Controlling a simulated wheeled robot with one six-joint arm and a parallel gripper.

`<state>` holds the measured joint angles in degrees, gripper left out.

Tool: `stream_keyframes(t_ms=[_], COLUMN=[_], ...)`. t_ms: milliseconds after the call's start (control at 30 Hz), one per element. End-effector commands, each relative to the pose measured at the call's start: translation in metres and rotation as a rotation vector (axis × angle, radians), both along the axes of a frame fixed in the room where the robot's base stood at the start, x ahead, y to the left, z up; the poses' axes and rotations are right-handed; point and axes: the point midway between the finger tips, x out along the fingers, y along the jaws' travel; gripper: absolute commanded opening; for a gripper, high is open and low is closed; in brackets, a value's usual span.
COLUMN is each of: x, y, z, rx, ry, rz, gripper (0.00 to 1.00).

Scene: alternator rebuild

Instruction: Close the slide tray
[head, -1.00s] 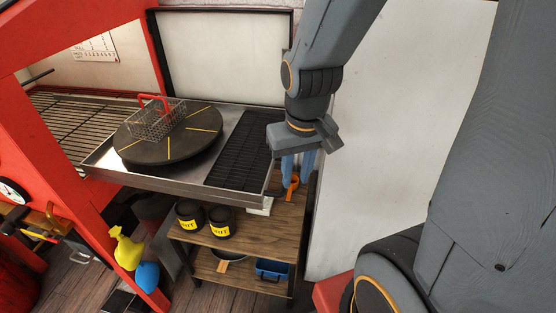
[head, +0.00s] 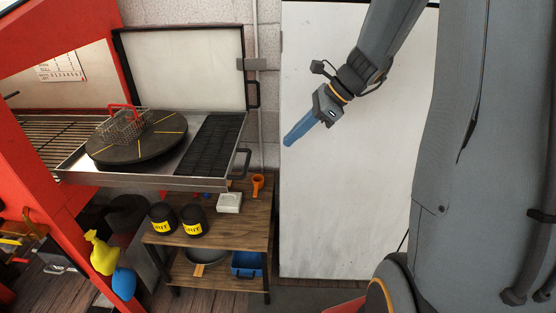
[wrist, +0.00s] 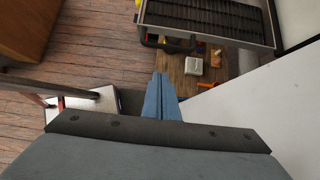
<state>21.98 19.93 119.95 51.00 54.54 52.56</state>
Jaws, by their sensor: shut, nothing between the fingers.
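The slide tray (head: 130,179) is a shallow metal tray. It stands out from the red frame in the head view. It carries a dark round turntable (head: 150,150) and a black slotted grate (head: 208,150). A black handle (head: 242,163) is on its right end. In the wrist view the tray's grate (wrist: 200,14) and the dark handle (wrist: 168,43) show at the top. My gripper (head: 289,141) is shut and empty, in the air to the right of the tray and apart from it. Its blue fingers also show in the wrist view (wrist: 160,80).
A wire basket (head: 125,128) with a red handle sits on the turntable. A white panel (head: 335,215) stands behind my gripper.

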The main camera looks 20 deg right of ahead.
Motion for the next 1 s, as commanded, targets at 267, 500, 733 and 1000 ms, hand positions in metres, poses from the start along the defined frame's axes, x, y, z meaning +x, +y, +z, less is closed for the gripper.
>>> stream_keyframes(t_ms=[267, 500, 733, 1000], x=[0.007, 0.018, 0.029, 0.034], y=[0.020, 0.049, 0.079, 0.092], z=[-0.031, -0.068, -0.079, -0.083], rx=[0.000, -0.002, -0.005, -0.004], ry=[0.003, 0.003, -0.001, -0.002], rz=[-0.004, -0.001, 0.002, 0.000], gripper=[0.00, 0.00, 0.00, 0.00])
